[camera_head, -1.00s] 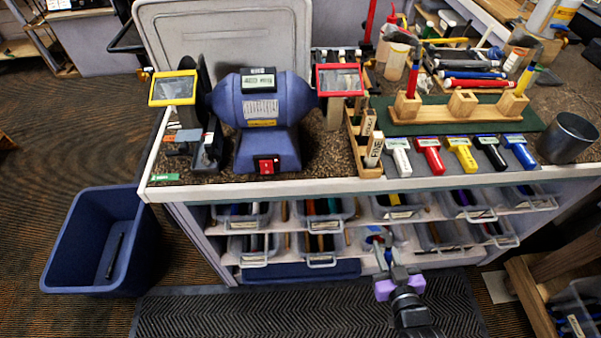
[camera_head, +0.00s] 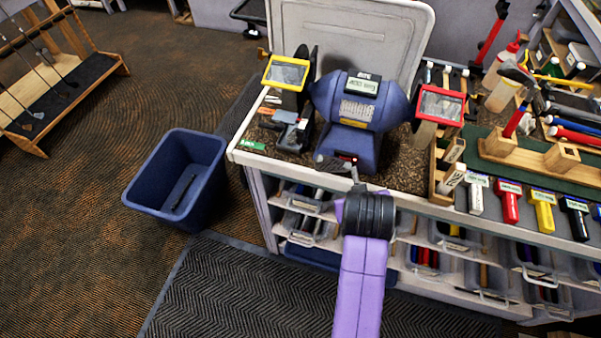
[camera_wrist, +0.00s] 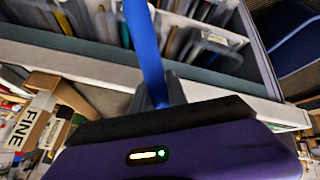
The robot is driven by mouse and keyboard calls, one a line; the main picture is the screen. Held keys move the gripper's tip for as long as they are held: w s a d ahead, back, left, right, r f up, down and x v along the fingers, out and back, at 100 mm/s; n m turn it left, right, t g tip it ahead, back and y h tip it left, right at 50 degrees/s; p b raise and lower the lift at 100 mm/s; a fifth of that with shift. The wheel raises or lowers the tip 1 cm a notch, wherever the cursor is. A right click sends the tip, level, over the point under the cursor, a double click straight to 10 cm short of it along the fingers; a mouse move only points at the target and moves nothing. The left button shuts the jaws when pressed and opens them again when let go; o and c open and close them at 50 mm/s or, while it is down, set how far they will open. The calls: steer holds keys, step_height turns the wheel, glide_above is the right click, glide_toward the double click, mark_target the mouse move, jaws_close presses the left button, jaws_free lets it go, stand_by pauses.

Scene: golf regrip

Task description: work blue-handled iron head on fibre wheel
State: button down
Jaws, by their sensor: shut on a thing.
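My gripper (camera_wrist: 160,95) is shut on the blue handle (camera_wrist: 148,50), which runs up through the wrist view. In the head view, my gripper (camera_head: 356,188) is in front of the bench edge, below the grinder. A grey iron head (camera_head: 334,163) shows just beyond it, in front of the grinder base and apart from the wheels. The blue bench grinder (camera_head: 357,103) stands on the bench. A dark wheel (camera_head: 309,66) shows at its left end, behind a yellow-framed shield (camera_head: 286,73). I cannot tell which wheel is fibre.
A blue bin (camera_head: 178,178) stands on the floor at left. Wooden blocks (camera_head: 452,178) and several coloured-handled tools (camera_head: 507,199) line the bench to the right. Clear-fronted drawers (camera_head: 307,199) fill the shelves below. A grey lid-like panel (camera_head: 360,30) stands behind the grinder.

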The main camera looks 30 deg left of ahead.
steer(key=s+a+r+g+h+p, duration=0.2)
steer(key=s+a+r+g, duration=0.1)
steer(key=s+a+r, duration=0.75)
step_height(320, 180, up, 2)
steer(key=b, duration=0.3)
glide_above(323, 163)
steer(key=s+a, duration=0.1)
steer(key=a, duration=0.1)
steer(key=shift+s+d+r, duration=0.1)
steer(key=shift+s+r, duration=0.1)
steer(key=shift+r+p, duration=0.25)
steer(key=shift+p, duration=0.45)
stand_by(0.4)
steer(key=shift+w, duration=0.65)
stand_by(2.0)
steer(key=shift+w+d+p, duration=0.15)
steer(key=shift+d+p, duration=0.1)
steer(key=shift+p, duration=0.7)
stand_by(0.5)
steer(key=shift+a, duration=0.15)
